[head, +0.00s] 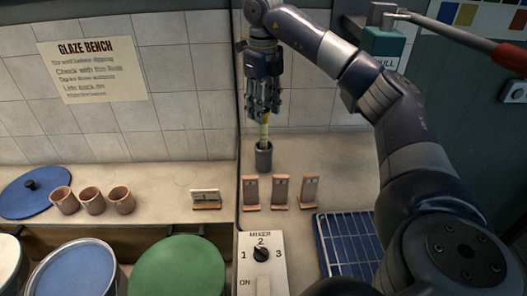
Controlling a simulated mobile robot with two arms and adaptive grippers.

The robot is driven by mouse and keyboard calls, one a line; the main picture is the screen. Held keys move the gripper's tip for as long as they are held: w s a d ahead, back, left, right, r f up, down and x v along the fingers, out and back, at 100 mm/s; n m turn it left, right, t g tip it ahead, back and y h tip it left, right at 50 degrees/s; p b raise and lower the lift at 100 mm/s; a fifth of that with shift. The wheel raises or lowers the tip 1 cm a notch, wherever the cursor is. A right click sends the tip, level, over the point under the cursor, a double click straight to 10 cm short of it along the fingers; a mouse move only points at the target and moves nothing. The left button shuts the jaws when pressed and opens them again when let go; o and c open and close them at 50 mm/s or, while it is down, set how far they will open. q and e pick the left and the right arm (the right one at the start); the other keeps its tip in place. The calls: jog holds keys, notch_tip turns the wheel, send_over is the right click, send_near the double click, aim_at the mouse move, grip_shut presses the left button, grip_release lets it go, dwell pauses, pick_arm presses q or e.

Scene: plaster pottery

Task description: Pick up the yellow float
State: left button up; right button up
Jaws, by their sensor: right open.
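The yellow float (264,130) is a slim yellow upright piece whose lower part is hidden in a small dark grey cylinder (264,157) on the bench, near the tiled wall. My right gripper (264,113) points straight down above the cylinder. Its fingers are open and hang on either side of the float's upper part, hiding some of it. I cannot tell whether a finger touches the float. My left gripper is not in view.
Several reddish tiles (280,192) stand in front of the cylinder. A blue rack (346,243) and a mixer switch (261,254) are nearer. Three clay cups (93,200), a blue lid (30,192) and a green-lidded bucket (181,268) are left. A red-handled lever (445,30) is upper right.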

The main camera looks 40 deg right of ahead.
aim_at(264, 126)
notch_tip(264, 126, down, 6)
jog(key=shift+d+f+p, duration=0.15)
jog(key=shift+f+p, duration=0.1)
jog(key=shift+p, duration=0.35)
jog(key=shift+w, duration=0.1)
grip_shut()
